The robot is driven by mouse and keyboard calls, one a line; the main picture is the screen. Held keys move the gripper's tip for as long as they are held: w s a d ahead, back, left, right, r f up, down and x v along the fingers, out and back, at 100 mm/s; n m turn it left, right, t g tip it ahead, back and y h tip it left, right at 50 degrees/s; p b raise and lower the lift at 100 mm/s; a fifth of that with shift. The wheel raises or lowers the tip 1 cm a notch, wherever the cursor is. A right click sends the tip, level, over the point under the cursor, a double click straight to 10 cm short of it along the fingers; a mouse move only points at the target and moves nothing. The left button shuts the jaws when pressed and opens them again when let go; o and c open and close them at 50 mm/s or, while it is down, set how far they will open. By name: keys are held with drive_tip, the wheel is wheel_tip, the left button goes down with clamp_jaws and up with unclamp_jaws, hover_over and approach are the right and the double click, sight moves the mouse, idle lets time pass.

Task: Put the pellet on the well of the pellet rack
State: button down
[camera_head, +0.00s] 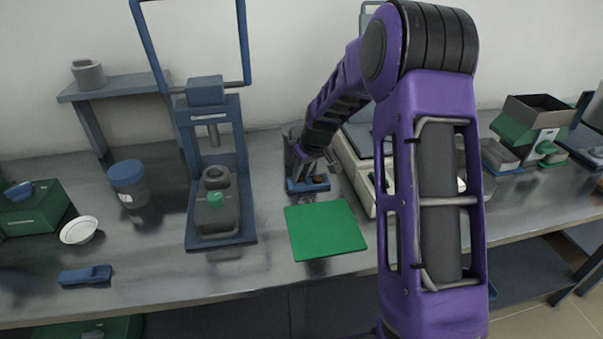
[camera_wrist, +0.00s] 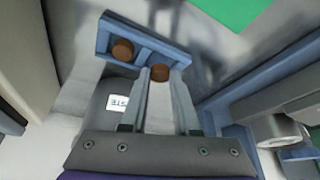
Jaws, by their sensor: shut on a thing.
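The blue pellet rack (camera_head: 294,187) stands on the bench behind the green mat, and it fills the upper middle of the wrist view (camera_wrist: 104,36). One brown pellet (camera_wrist: 122,50) sits in the rack's left part in the wrist view. A second brown pellet (camera_wrist: 160,72) is between the fingertips of my gripper (camera_wrist: 160,76), which is shut on it. My fingertips are at the rack's near side, by its right part. I cannot tell whether the held pellet touches the rack. In the head view my gripper (camera_head: 317,166) is over the rack, partly hidden by my wrist.
A grey labelled bin (camera_wrist: 97,108) stands close beside the rack. A blue press (camera_head: 231,165) is left of the rack; a pale instrument (camera_head: 350,166) is close on its right. The green mat (camera_head: 326,230) is bare. A white dish (camera_head: 79,230) lies at the left.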

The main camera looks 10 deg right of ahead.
drive_tip(key=shift+f, duration=0.1)
drive_tip(key=shift+f+b, duration=0.5)
drive_tip(key=shift+f, duration=0.05)
drive_tip(key=c, duration=0.7)
unclamp_jaws()
drive_tip(key=shift+o, duration=0.2)
drive_tip(key=shift+r+p, duration=0.35)
drive_tip(key=shift+r, duration=0.05)
drive_tip(key=p+v, duration=0.1)
drive_tip(key=v, duration=1.1)
drive_tip(key=shift+r+p, duration=0.25)
drive_tip(key=shift+p, duration=0.15)
